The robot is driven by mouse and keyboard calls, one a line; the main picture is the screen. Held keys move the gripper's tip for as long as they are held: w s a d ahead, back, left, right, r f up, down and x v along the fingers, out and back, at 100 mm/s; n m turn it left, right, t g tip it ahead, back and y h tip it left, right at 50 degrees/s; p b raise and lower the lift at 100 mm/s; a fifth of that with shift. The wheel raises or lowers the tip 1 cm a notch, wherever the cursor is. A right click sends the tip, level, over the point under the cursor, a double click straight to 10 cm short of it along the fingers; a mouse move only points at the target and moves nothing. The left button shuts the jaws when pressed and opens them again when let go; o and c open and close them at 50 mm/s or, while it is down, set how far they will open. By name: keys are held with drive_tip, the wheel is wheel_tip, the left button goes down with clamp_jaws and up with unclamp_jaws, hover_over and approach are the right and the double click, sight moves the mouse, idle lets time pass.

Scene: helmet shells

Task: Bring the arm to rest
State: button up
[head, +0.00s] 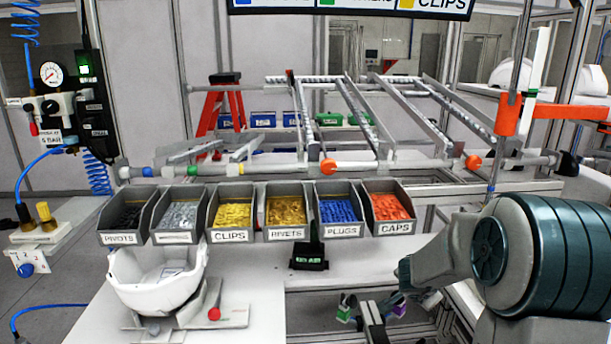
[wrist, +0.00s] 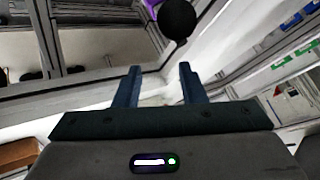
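My gripper (wrist: 159,74) shows in the wrist view with its two dark fingers apart and nothing between them. Beyond the fingertips are a pale surface and grey frame rails. My arm (head: 500,255) is bent at the right of the head view, beside the right end of the bench. I cannot clearly make out the fingers in the head view. A white helmet shell (head: 155,285) sits open side up in a fixture (head: 215,305) on the bench at the left, well away from my arm.
Several labelled bins stand in a row behind the helmet, from pivots (head: 127,215) to caps (head: 388,208). A sloped rack (head: 350,110) stands behind. A black ball (wrist: 178,18) is close beyond the fingertips in the wrist view. The bench (head: 265,300) right of the fixture is clear.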

drive_tip(key=s+a+r+n+y, duration=0.3)
drive_tip(key=s+a+r+n, duration=0.15)
drive_tip(key=a, duration=0.35)
drive_tip(key=s+a+r+n+y, duration=0.3)
drive_tip(key=s+a+r+n, duration=0.15)
drive_tip(key=a, duration=0.25)
drive_tip(key=s+d+n+g+h, duration=0.1)
drive_tip(key=s+n+g, duration=0.2)
drive_tip(key=s, duration=1.7)
drive_tip(key=shift+d+f+g+h, duration=0.35)
drive_tip(key=shift+d+g+h, duration=0.05)
drive_tip(key=shift+g, duration=0.4)
